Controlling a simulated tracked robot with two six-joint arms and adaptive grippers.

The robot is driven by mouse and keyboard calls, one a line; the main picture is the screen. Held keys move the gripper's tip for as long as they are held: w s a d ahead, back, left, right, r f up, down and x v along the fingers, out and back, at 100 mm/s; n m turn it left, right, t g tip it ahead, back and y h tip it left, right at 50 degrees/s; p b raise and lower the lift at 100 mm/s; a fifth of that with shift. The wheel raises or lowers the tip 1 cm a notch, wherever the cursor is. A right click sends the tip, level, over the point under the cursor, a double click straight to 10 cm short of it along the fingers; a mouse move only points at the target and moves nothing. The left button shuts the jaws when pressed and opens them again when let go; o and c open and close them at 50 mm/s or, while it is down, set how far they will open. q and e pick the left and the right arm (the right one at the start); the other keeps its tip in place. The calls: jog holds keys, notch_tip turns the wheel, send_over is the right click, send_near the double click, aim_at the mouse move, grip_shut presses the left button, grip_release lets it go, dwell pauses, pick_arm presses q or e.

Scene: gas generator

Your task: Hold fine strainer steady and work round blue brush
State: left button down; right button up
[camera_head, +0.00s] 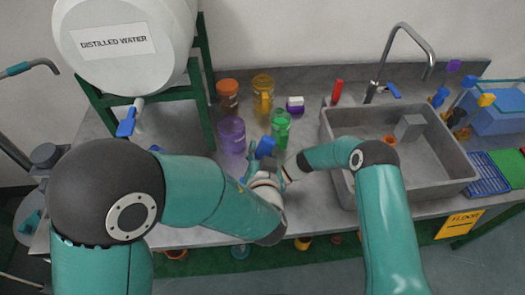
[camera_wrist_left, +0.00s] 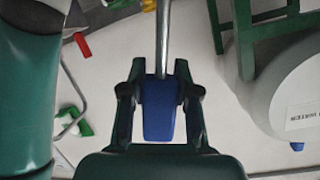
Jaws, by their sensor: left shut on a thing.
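My left gripper (camera_wrist_left: 160,105) is shut on a blue handle (camera_wrist_left: 159,112) with a straight metal shaft (camera_wrist_left: 163,35) running from its far end. In the head view the blue handle (camera_head: 265,147) shows above the counter's middle, beside the two wrists. I cannot tell whether it belongs to the brush or the strainer. My left gripper (camera_head: 256,160) is partly hidden by its own arm there. The right arm's wrist (camera_head: 292,168) meets it closely from the right; its fingers are hidden or too small to read. No strainer mesh or bristles can be made out.
A white distilled water tank (camera_head: 125,45) stands on a green frame (camera_head: 202,80) at the left. Purple (camera_head: 232,135), orange (camera_head: 228,95), yellow (camera_head: 263,92) and green (camera_head: 281,128) containers stand behind the wrists. A grey sink (camera_head: 455,165) with a tap (camera_head: 410,35) is right.

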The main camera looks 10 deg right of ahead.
aim_at(261, 140)
pick_arm(q)
jog(key=shift+r, duration=3)
jog(key=shift+r, duration=0.15)
jog(key=shift+r, duration=1.35)
jog(key=shift+a+f, duration=0.3)
jog(key=shift+f, duration=0.25)
jog(key=shift+a+f, duration=0.25)
jog(key=shift+f, duration=0.3)
jog(key=shift+d+f, duration=0.2)
jog(key=shift+f, duration=0.75)
jog(key=shift+d+f, duration=0.15)
jog(key=shift+f, duration=0.85)
jog(key=shift+d+f, duration=0.2)
jog(key=shift+f, duration=0.75)
jog(key=shift+f, duration=0.7)
